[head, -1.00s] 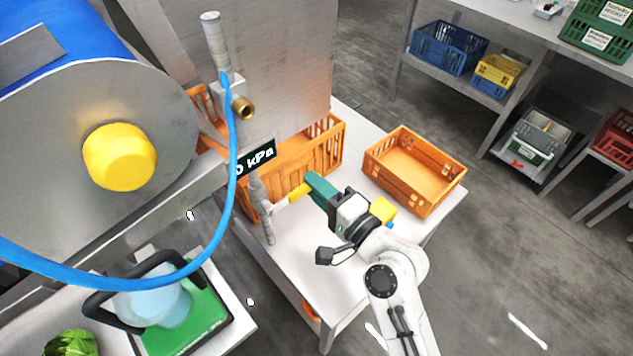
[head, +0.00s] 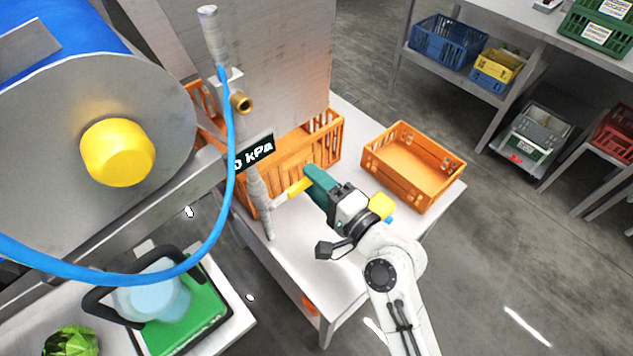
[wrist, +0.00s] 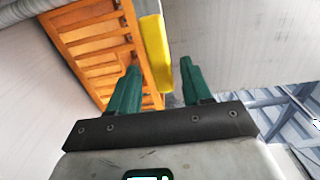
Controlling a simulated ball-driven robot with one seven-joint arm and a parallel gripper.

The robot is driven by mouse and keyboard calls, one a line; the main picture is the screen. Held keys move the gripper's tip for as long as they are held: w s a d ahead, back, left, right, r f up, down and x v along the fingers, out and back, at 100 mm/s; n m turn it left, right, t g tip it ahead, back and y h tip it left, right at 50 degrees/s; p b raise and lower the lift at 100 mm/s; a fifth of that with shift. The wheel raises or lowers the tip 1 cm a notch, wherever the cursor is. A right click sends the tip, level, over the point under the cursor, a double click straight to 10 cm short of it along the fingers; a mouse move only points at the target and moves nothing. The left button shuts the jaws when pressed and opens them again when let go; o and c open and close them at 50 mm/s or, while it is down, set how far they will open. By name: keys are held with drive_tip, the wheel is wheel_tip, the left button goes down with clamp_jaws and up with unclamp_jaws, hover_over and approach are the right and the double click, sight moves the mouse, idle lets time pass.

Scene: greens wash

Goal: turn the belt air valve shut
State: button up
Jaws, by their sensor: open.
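The belt air valve's yellow lever (head: 293,189) sticks out to the right from a grey vertical pipe (head: 265,218), across the pipe's line. A sign (head: 254,154) reading "0 kPa" is above it. My gripper (head: 309,178) is at the lever's outer end, its teal fingers overlapping that end in the head view. In the wrist view the yellow lever (wrist: 154,50) lies between the two open fingers (wrist: 158,80), nearer the left one. A gap to the right finger shows; contact with the left finger cannot be told. The lever's pivot is partly hidden.
An orange crate (head: 412,190) stands on the white table (head: 330,265) to the right of my gripper. Another orange crate (head: 312,150) is behind the pipe. A blue hose (head: 231,150) hangs left of the pipe, with a brass fitting (head: 242,102) above the sign.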

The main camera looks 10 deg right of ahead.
drive_tip(key=b+v, duration=0.3)
drive_tip(key=v, duration=0.8)
drive_tip(key=shift+w, duration=0.15)
drive_tip(key=s+d+f+n+g+h, duration=0.2)
drive_tip(key=s+d+f+n+g, duration=0.15)
drive_tip(key=f, duration=0.35)
drive_tip(key=s+d+f+n+g+h, duration=0.2)
drive_tip(key=s+f+n+g+h, duration=0.15)
drive_tip(key=s+f, duration=0.2)
drive_tip(key=s+d+f+n+g+h, duration=0.4)
drive_tip(key=s+d+g, duration=0.3)
drive_tip(key=s+d, duration=0.3)
drive_tip(key=shift+s+d+f+h, duration=0.35)
drive_tip(key=shift+s+f, duration=0.35)
drive_tip(key=shift+s, duration=0.45)
